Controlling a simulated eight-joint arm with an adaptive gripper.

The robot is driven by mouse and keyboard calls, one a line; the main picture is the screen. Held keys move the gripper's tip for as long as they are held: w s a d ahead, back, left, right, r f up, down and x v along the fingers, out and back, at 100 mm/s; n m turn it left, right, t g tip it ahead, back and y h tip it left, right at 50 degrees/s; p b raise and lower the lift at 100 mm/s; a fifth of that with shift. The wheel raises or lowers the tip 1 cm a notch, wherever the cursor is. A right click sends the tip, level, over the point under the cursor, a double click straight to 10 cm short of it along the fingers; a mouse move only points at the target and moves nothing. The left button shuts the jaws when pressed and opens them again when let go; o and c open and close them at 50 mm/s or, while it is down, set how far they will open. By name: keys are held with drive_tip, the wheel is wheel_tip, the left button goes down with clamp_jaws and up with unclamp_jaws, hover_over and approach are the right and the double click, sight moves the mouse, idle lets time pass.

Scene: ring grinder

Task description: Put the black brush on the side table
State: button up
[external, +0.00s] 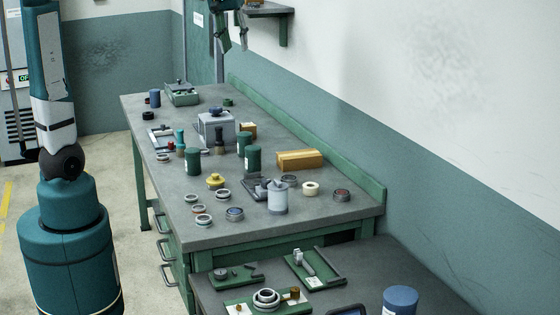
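My gripper (236,46) hangs at the top of the external view, above the far part of the workbench (325,208). Its two fingers point down and look spread, with nothing seen between them. A small dark upright thing (219,143), which looks like the black brush, stands on the bench in front of a grey box. A similar brush with a teal handle (180,138) stands to its left. The side table (208,290) is the lower grey surface at the bottom right, against the near end of the bench.
Dark green canisters (253,158), a yellow box (300,160), a grey box (215,128) and several rings crowd the bench. The side table holds green trays (315,270), rings (266,298) and a blue-topped cylinder (400,298). A wall shelf (268,10) is beside my gripper.

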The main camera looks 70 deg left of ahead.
drive_tip(key=w+a+f+n+g+b, duration=0.1)
drive_tip(key=a+f+n, duration=0.1)
drive_tip(key=a, duration=0.6)
drive_tip(key=w+a+f+n, duration=0.1)
drive_tip(key=w+a, duration=0.1)
drive_tip(key=a, duration=0.6)
drive_tip(key=n+g+h+b, duration=0.1)
drive_tip(key=n, duration=0.2)
hover_over(219, 128)
wheel_tip(219, 128, down, 5)
drive_tip(key=f, duration=3.1)
drive_tip(key=shift+w+a+f, duration=0.15)
drive_tip(key=shift+a+f, duration=0.1)
drive_tip(key=shift+a, duration=0.05)
drive_tip(key=shift+f, duration=0.3)
drive_tip(key=shift+f, duration=0.1)
drive_tip(key=shift+f, duration=1.2)
drive_tip(key=shift+f, duration=0.1)
drive_tip(key=shift+f, duration=2.5)
